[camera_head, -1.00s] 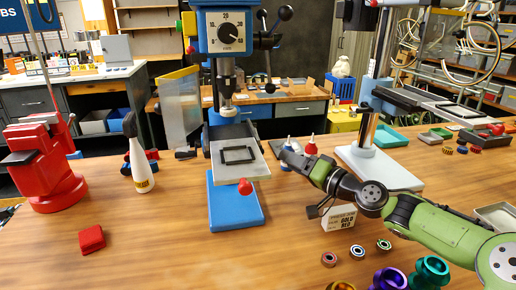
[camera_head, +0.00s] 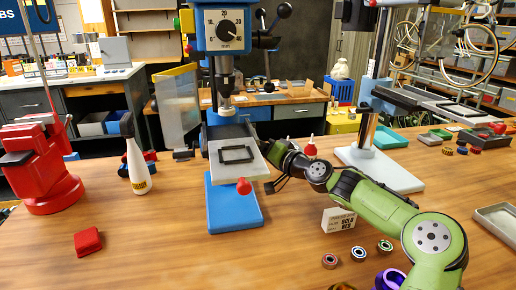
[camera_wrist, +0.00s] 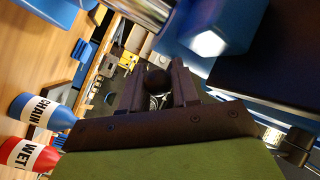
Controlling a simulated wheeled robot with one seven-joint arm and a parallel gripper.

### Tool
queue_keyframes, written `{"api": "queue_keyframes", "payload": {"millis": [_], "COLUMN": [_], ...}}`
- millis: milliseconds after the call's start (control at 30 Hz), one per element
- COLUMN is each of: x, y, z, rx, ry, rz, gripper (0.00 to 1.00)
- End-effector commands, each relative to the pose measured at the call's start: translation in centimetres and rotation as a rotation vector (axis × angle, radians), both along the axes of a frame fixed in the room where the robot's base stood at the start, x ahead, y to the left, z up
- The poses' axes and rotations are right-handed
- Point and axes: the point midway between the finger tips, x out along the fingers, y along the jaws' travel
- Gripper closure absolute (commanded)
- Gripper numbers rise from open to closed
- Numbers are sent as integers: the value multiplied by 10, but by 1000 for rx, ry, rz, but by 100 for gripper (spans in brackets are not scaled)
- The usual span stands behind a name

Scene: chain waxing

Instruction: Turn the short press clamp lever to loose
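The blue press (camera_head: 226,32) with a dial stands at the centre, with a grey table (camera_head: 238,157) above a blue base (camera_head: 235,207). A red knob (camera_head: 244,186) shows at the table's front edge. I cannot clearly pick out the clamp lever; it may be hidden by the table or my arm. My gripper (camera_head: 266,148) is at the right edge of the press table. In the wrist view my gripper (camera_wrist: 160,92) has its two dark fingers apart, with a dark round shape (camera_wrist: 154,78) between or beyond them. I cannot tell whether they touch it.
A second press with a white base (camera_head: 382,170) stands right. Bottles marked CHAIN (camera_wrist: 42,112) and WET (camera_wrist: 28,155) are beside my gripper. A white box (camera_head: 339,220) and small rings (camera_head: 358,252) lie near my arm. The front-left table is open around a red box (camera_head: 88,241).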

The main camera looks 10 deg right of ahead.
Motion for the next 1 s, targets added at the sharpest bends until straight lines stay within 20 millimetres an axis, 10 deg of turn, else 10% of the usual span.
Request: {"api": "queue_keyframes", "payload": {"millis": [167, 1000], "x": [0, 0], "y": [0, 1], "z": [0, 32], "rx": [0, -3], "ry": [0, 306], "rz": [0, 3], "gripper": [100, 100]}}
